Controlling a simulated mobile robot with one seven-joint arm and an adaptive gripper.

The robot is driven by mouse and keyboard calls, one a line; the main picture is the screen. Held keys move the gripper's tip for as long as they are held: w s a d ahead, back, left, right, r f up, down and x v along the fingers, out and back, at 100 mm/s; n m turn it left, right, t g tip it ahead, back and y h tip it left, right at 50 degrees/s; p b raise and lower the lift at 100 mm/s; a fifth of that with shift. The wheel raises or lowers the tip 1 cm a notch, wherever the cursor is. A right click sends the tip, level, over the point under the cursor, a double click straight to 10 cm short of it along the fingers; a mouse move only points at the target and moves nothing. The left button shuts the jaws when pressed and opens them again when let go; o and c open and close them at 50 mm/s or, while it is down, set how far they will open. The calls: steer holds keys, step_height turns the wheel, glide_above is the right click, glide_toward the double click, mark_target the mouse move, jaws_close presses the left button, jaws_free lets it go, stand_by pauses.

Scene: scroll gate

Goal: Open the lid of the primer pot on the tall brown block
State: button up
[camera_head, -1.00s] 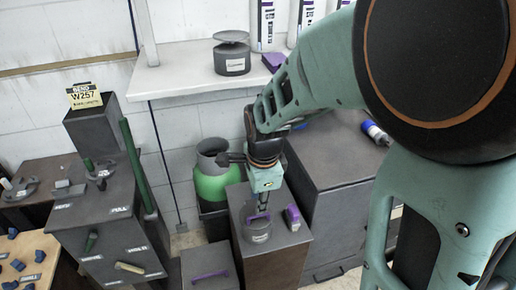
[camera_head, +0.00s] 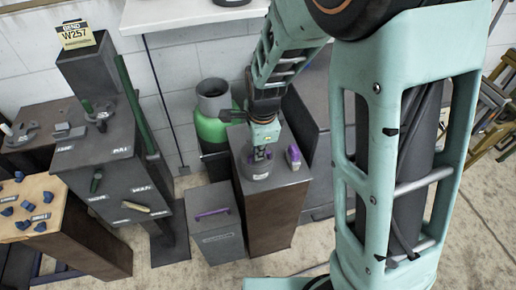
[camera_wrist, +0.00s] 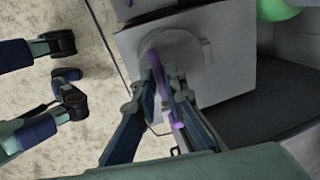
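The primer pot (camera_head: 256,174) is a dark grey round pot on top of the tall brown block (camera_head: 274,214). Its lid (camera_wrist: 190,52) is round and grey with a purple bar handle (camera_wrist: 156,63). My gripper (camera_head: 262,154) points down at the lid from above. In the wrist view my gripper's fingertips (camera_wrist: 162,84) lie on both sides of the purple handle, close to it. I cannot tell whether they press on it. The lid appears to sit on the pot, and the fingers hide part of the handle.
A purple-and-grey item (camera_head: 293,157) stands beside the pot on the same block. A lower grey box (camera_head: 218,238) with a purple handle stands to the left. A green cylinder (camera_head: 210,127) is behind. A grey cabinet (camera_head: 303,105) stands behind right.

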jaws_close()
steer(key=shift+r, duration=0.15)
